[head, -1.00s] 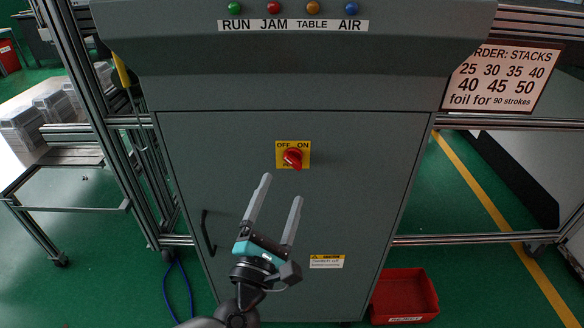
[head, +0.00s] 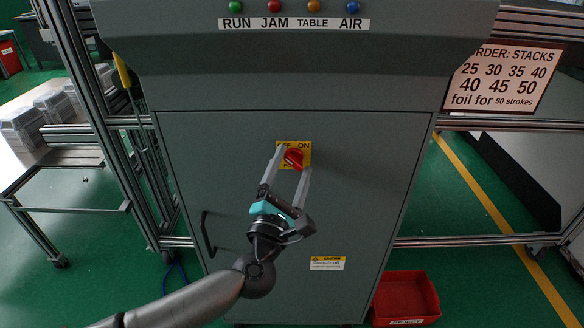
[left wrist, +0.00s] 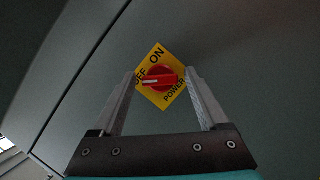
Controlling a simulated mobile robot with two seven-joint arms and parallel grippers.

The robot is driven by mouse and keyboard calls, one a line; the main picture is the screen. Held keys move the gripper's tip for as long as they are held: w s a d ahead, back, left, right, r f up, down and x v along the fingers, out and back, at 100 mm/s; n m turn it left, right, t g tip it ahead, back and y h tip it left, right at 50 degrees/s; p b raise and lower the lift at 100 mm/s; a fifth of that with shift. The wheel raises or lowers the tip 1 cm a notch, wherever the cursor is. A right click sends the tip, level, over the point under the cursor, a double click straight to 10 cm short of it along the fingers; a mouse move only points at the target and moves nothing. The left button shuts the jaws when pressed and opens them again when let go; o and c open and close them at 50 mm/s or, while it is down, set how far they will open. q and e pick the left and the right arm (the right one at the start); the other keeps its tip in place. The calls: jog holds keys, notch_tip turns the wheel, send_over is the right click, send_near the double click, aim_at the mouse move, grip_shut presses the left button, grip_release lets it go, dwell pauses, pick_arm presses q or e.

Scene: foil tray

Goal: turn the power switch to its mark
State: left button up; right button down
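The power switch (head: 293,158) is a red rotary knob on a yellow plate (head: 306,147) on the grey cabinet front. The plate reads OFF and ON, with POWER below. In the left wrist view the red knob (left wrist: 158,80) has a white pointer line that lies toward the OFF side. My left gripper (head: 294,160) is open, with its fingers reaching up on either side of the knob. In the left wrist view the fingers (left wrist: 161,85) stand apart with visible gaps beside the knob. Whether a fingertip touches it I cannot tell. My right gripper is not in view.
The grey cabinet (head: 270,215) has a black handle (head: 207,235) at left and a caution label (head: 327,263) below the switch. Indicator lamps (head: 274,6) line the panel above. A red bin (head: 404,298) stands on the floor at right. The cabinet front around the switch is clear.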

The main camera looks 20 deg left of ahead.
pick_arm(q)
grip_shut()
dwell(0.4)
